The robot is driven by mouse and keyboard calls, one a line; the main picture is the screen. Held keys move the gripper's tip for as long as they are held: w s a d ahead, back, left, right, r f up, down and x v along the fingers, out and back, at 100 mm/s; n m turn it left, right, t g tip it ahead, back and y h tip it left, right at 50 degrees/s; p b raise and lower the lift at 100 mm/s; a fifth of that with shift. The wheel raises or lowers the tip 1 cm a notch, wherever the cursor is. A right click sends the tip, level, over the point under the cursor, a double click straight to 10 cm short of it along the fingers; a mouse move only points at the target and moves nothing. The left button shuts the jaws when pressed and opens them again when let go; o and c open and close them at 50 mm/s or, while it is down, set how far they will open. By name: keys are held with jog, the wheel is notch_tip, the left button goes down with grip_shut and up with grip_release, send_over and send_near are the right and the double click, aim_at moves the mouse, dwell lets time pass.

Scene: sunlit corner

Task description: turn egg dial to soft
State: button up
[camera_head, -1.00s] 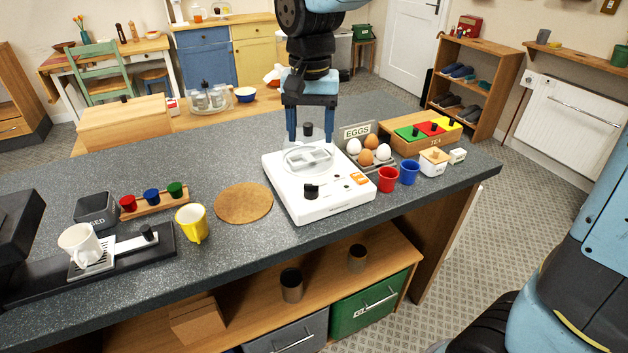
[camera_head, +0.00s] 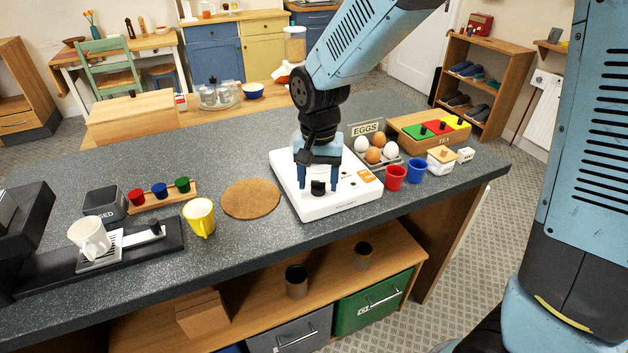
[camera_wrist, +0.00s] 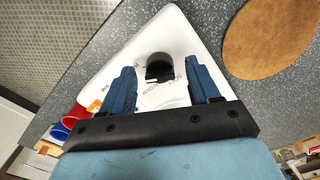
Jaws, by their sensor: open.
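The egg cooker is a white, low, square appliance (camera_head: 346,203) on the dark speckled counter. Its black dial (camera_head: 318,188) is on the top near the front edge. In the wrist view the dial (camera_wrist: 159,67) shows between my fingers, a little beyond their tips, with small print on the white panel around it. The print is too small to read surely. My gripper (camera_head: 318,186) is open, pointing down over the dial, one blue finger on each side. In the wrist view my gripper (camera_wrist: 163,82) holds nothing.
A red cup (camera_head: 395,178) and a blue cup (camera_head: 416,171) stand right of the cooker. An egg tray labelled EGGS (camera_head: 388,161) is behind them. A round cork mat (camera_head: 251,199) lies left, then a yellow mug (camera_head: 199,218). Bare counter lies around the mat.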

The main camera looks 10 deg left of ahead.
jog(key=shift+f, duration=0.45)
